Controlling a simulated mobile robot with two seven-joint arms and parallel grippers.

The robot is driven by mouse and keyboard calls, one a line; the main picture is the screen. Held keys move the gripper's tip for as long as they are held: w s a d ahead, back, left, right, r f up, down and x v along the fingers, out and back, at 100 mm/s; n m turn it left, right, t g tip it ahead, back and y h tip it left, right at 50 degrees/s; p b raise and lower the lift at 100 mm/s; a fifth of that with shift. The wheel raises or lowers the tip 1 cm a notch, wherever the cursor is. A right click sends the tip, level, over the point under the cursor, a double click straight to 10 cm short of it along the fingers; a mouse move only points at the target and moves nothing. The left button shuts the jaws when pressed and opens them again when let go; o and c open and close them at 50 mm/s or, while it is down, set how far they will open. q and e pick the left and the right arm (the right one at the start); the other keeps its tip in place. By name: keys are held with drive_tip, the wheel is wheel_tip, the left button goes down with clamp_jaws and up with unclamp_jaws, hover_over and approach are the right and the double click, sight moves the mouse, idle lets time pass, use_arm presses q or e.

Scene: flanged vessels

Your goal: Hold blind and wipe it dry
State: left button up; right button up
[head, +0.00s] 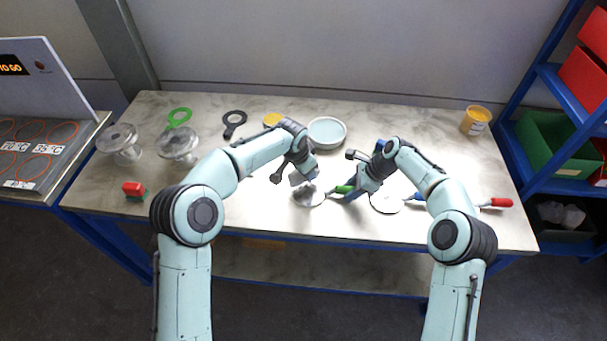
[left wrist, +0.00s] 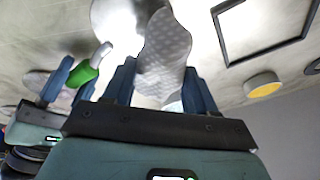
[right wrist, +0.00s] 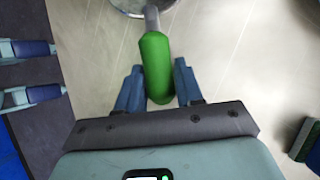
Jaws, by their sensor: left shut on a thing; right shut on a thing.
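The blind is a round pale metal disc (head: 316,200) with a green handle (head: 344,189), near the front middle of the table. My right gripper (right wrist: 155,92) is shut on the green handle, which points away from it toward the disc at the top of the right wrist view. My left gripper (left wrist: 158,90) is shut on a pale dotted wipe (left wrist: 165,45). In the head view the wipe (head: 302,188) is over the disc and hides part of it. The disc (left wrist: 118,22) also shows behind the wipe in the left wrist view. Contact between wipe and disc cannot be told for certain.
A second disc (head: 386,203) lies right, near a blue handle (head: 413,197) and a red handle (head: 496,203). A pale bowl (head: 327,132), black ring (head: 234,122) and green ring (head: 178,117) lie behind. Two clear flanged vessels (head: 177,143) stand left. A yellow tub (head: 476,121) stands back right.

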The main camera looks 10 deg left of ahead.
use_arm(q)
drive_tip(key=shift+r, duration=2.05)
use_arm(e)
drive_tip(key=o, duration=1)
drive_tip(key=v, duration=1.2)
drive_tip(key=shift+r, duration=0.1)
use_arm(q)
drive_tip(key=shift+f, duration=0.1)
